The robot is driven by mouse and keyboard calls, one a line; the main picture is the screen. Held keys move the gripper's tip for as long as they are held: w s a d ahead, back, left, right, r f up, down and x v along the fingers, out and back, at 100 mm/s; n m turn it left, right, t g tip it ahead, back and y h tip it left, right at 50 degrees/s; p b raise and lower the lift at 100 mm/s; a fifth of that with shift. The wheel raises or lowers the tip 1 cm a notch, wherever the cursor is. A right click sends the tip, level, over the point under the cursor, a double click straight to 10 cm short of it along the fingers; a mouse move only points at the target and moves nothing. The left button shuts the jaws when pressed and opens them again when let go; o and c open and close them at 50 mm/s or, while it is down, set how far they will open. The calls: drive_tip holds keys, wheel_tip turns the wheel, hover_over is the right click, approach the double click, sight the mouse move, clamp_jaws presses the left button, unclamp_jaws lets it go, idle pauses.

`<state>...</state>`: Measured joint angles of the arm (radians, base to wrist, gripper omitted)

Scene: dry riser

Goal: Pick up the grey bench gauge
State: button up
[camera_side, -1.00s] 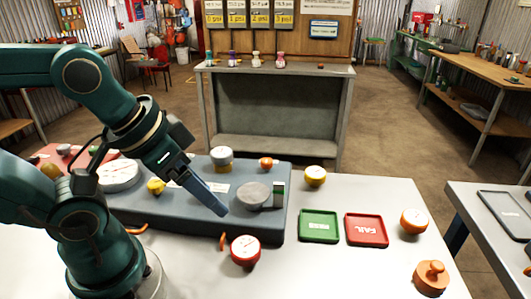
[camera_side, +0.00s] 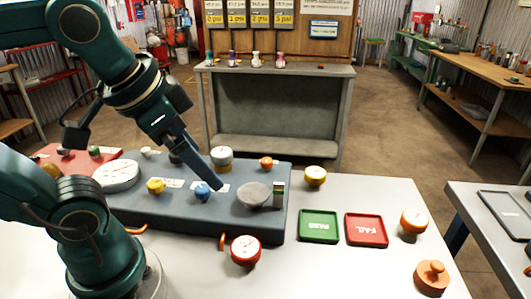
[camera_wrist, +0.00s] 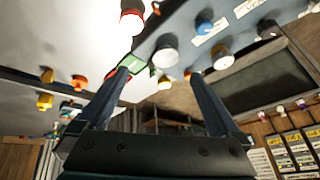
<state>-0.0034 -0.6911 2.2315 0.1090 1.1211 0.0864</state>
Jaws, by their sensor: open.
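A grey round gauge with a yellowish band (camera_side: 221,157) stands at the back of the blue-grey bench block (camera_side: 150,212); it also shows in the wrist view (camera_wrist: 222,58). A plain grey, low round piece (camera_side: 254,195) sits nearer the block's right end, and it also shows in the wrist view (camera_wrist: 165,52). I cannot tell for certain which one is the bench gauge. My gripper (camera_side: 218,186) is above the block, its fingertips between and close to these two in the side view. In the wrist view its fingers (camera_wrist: 160,73) are spread with nothing held between them.
A green PASS tray (camera_side: 319,226) and red FAIL tray (camera_side: 366,230) lie right of the block. A red gauge (camera_side: 245,250), yellow gauge (camera_side: 315,176), orange gauge (camera_side: 414,222) and orange knobbed piece (camera_side: 431,277) stand around them. Blue (camera_side: 202,191) and yellow (camera_side: 156,186) knobs rise from the block.

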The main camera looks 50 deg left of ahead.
drive_tip(key=w+a+f+m+y, duration=0.1)
drive_tip(key=w+a+m+y, duration=0.25)
drive_tip(key=a+m, duration=0.35)
drive_tip(key=r+m+t+y, duration=0.1)
drive_tip(key=m+t+y, duration=0.35)
drive_tip(key=m, duration=1.45)
hover_over(221, 153)
drive_tip(key=s, duration=0.1)
drive_tip(key=g+y, duration=0.1)
drive_tip(key=f, duration=0.8)
drive_tip(key=d+f, duration=0.1)
drive_tip(key=f, duration=0.3)
drive_tip(key=shift+w, duration=0.1)
drive_tip(key=shift+f, duration=0.4)
drive_tip(key=shift+w+a+f, duration=0.1)
drive_tip(key=shift+a, duration=0.1)
drive_tip(key=shift+x, duration=2.4)
